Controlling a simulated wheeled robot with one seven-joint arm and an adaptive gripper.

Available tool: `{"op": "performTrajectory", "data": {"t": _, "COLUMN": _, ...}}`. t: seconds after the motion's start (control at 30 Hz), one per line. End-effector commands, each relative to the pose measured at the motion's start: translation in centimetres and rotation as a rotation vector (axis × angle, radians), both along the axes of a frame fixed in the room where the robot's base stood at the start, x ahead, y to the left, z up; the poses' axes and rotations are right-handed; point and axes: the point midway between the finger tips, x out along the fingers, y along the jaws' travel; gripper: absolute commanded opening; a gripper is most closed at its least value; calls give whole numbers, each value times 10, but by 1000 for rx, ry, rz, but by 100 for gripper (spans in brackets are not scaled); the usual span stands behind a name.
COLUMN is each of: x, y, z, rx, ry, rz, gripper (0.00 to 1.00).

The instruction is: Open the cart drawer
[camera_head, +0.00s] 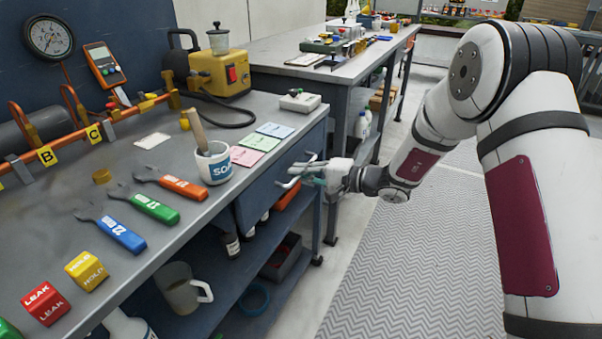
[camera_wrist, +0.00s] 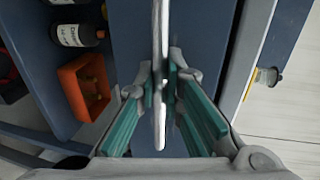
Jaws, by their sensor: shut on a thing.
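The cart drawer (camera_head: 262,197) is a dark blue front under the right end of the grey worktop. It looks about flush with the cart. Its pale bar handle (camera_head: 288,184) sticks out from the front. My gripper (camera_head: 312,174) is at the handle, on the aisle side. In the wrist view the drawer front (camera_wrist: 205,40) fills the middle, and the handle (camera_wrist: 160,50) runs upright between the green-padded fingers of my gripper (camera_wrist: 162,92). The fingers are shut on the handle. The drawer's inside is hidden.
The worktop holds a soap cup (camera_head: 214,166) with a brush, coloured cards (camera_head: 258,141), several wrenches and a yellow machine (camera_head: 219,72). Bottles and an orange bin (camera_wrist: 85,88) sit on the shelf below. A second bench (camera_head: 290,50) stands behind. The patterned floor mat (camera_head: 400,270) is clear.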

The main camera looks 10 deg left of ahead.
Motion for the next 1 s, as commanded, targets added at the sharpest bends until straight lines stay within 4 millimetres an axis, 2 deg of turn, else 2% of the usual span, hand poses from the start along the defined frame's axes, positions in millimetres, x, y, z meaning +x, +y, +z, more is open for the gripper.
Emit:
{"op": "performTrajectory", "data": {"t": 0.17, "x": -3, "y": -10, "z": -1, "rx": -2, "ry": 1, "rz": -1, "gripper": 0}}
{"op": "performTrajectory", "data": {"t": 0.37, "x": -14, "y": -42, "z": -2, "rx": -1, "ry": 0, "rz": -5, "gripper": 0}}
{"op": "performTrajectory", "data": {"t": 1.0, "x": -72, "y": -202, "z": -2, "rx": -2, "ry": 1, "rz": -7, "gripper": 0}}
